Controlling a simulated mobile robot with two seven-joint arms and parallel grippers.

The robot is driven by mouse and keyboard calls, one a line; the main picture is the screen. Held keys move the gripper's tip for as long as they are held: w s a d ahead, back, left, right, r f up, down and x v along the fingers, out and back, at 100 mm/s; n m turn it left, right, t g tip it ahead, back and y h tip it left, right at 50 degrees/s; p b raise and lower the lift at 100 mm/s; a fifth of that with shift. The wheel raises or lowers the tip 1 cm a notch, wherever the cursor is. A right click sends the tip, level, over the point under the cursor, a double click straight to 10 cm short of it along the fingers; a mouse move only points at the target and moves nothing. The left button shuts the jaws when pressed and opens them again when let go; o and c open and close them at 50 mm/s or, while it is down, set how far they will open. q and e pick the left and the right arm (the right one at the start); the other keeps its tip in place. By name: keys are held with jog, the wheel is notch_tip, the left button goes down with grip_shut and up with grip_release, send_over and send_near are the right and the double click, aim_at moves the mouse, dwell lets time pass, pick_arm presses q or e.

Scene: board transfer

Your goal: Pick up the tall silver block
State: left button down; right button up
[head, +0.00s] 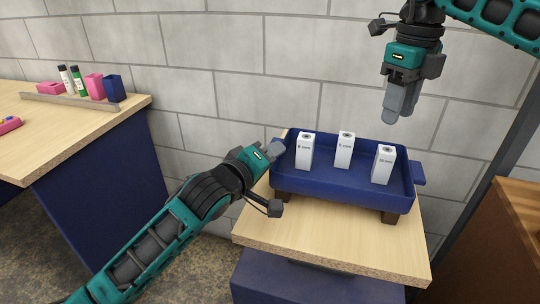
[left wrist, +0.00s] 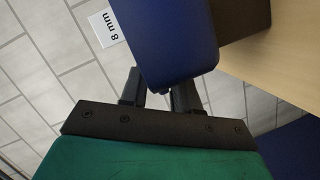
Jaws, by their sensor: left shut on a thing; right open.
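Three upright pale grey-white blocks stand in a blue tray (head: 335,187): a left one (head: 305,153), a middle one (head: 344,152) and a right one (head: 382,166). All are labelled and have a dark spot on top; which is the tall silver one I cannot tell. My left gripper (head: 274,148) is shut at the tray's left end, apparently on its handle. In the left wrist view its fingers (left wrist: 160,92) meet the blue tray end (left wrist: 165,45), and the grip itself is hidden. My right gripper (head: 399,108) is open and empty, above the tray's right part.
The tray rests on brown supports on a small wooden-topped table (head: 330,240). A right handle (head: 418,173) sticks out freely. A grey block wall stands behind. Another table (head: 60,120) at the left holds small coloured items behind a metal strip. A brown wooden cabinet (head: 510,230) is at right.

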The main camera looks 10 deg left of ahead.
aim_at(391, 154)
jog(key=shift+o, duration=0.3)
jog(key=o, duration=0.4)
jog(key=shift+c, duration=0.2)
jog(key=n, duration=0.2)
jog(key=f+n, duration=0.1)
jog(key=n, duration=0.1)
jog(key=s+f+n+t, duration=0.1)
jog(key=n, duration=0.1)
jog(key=shift+d+h, duration=0.1)
jog(key=shift+h, duration=0.2)
jog(key=s+f+n+t, duration=0.1)
jog(key=s+n+t, duration=0.35)
jog(key=n, duration=1.45)
jog(key=shift+t, duration=0.25)
jog(key=x, duration=0.6)
jog(key=shift+w+f, duration=0.25)
jog(key=shift+x, duration=2.6)
